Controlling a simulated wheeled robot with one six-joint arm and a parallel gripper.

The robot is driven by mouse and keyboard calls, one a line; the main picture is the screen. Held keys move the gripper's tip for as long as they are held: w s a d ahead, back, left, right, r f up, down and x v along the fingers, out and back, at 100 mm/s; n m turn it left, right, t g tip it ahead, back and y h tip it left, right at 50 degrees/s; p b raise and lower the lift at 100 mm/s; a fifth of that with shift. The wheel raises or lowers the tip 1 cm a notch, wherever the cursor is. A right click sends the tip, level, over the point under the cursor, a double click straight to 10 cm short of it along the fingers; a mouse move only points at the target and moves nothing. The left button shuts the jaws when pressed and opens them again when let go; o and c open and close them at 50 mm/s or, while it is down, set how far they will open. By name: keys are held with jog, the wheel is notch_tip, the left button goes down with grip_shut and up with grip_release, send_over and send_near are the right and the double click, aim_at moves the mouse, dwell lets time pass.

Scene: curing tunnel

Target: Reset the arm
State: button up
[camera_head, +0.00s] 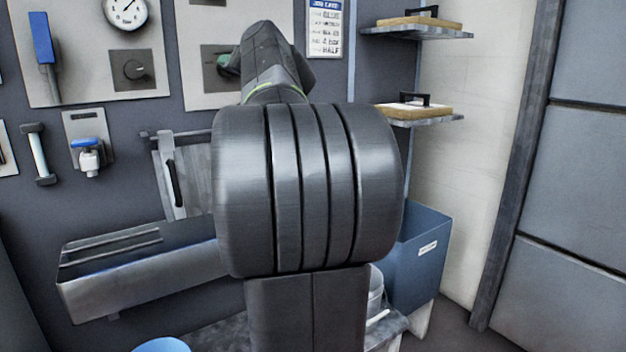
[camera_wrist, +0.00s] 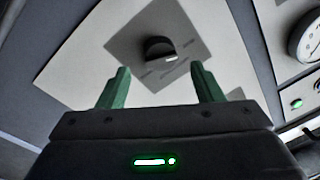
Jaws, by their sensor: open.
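My gripper (camera_wrist: 158,90) shows in the wrist view with two green fingers spread apart and nothing between them. Beyond the fingertips is a black rotary knob (camera_wrist: 160,49) on a grey square plate, fixed to a pale panel. I cannot tell how far the fingers are from the knob. In the head view my dark arm fills the middle and rises toward the wall panels. A bit of green (camera_head: 229,64) shows at its far end, beside a grey knob plate (camera_head: 217,83); the rest of the gripper is hidden behind the arm.
A gauge (camera_head: 126,12), another knob (camera_head: 134,70), a blue-handled lever (camera_head: 43,38) and a blue valve (camera_head: 88,146) are on the wall at left. A metal trough (camera_head: 140,290) juts out below. Shelves (camera_head: 425,121) and a blue bin (camera_head: 422,250) stand at right.

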jog(key=v, duration=0.9)
jog(key=w+a+m+t+h+p, duration=0.1)
jog(key=w+a+m+p, duration=0.7)
jog(key=m+p, duration=1.1)
jog(key=w, duration=0.2)
jog(key=shift+w+a+r+h, duration=0.15)
jog(key=shift+w+r+h, duration=0.15)
jog(key=shift+m, duration=0.4)
